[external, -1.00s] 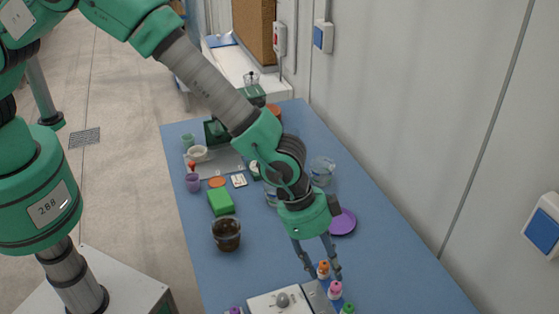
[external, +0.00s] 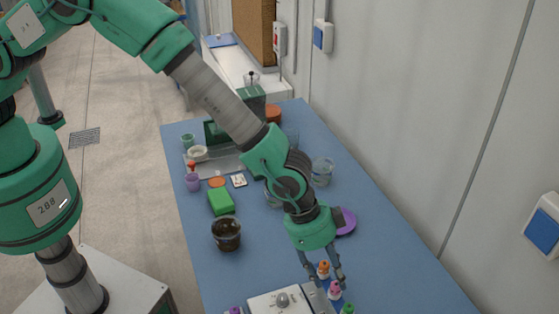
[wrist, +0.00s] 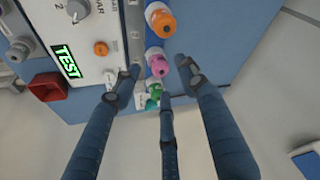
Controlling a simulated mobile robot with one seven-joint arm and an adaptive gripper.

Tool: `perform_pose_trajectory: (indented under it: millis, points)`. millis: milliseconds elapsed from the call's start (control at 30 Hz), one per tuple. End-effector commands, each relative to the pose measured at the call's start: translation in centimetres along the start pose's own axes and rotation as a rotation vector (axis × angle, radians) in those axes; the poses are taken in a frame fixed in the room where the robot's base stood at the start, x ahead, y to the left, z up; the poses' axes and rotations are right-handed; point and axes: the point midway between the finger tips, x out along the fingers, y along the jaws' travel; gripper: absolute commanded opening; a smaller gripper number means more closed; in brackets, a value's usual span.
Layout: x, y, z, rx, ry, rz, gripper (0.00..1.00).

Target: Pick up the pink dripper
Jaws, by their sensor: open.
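The pink dripper (external: 335,289) stands in a row between an orange-capped dripper (external: 323,269) and a green dripper (external: 347,309) at the near end of the blue table. In the wrist view the pink dripper (wrist: 158,66) shows between my outer fingertips, seen from above. My gripper (external: 326,283) points down over the row, open and empty; in the wrist view its fingers (wrist: 157,72) are spread around the pink cap. I cannot tell whether any finger touches it. The orange dripper (wrist: 161,22) and green dripper (wrist: 153,101) lie on either side of it.
A white device (external: 262,303) with a knob stands just left of the drippers; its green TEST screen (wrist: 67,62) shows in the wrist view. A purple plate (external: 347,221) lies behind my gripper. A dark-filled cup (external: 226,235) and green block (external: 221,201) stand farther left. The table's right side is clear.

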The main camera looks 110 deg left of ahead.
Motion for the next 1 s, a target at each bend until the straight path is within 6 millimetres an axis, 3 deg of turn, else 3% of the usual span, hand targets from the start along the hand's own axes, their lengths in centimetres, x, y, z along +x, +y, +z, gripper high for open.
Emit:
perform_pose_trajectory:
  millis: [400, 1000]
  points:
    - [3.0, -0.1, 0.0, 0.000, 0.001, 0.000, 0.43]
    - [3.0, -0.1, 0.0, 0.000, 0.001, 0.000, 0.41]
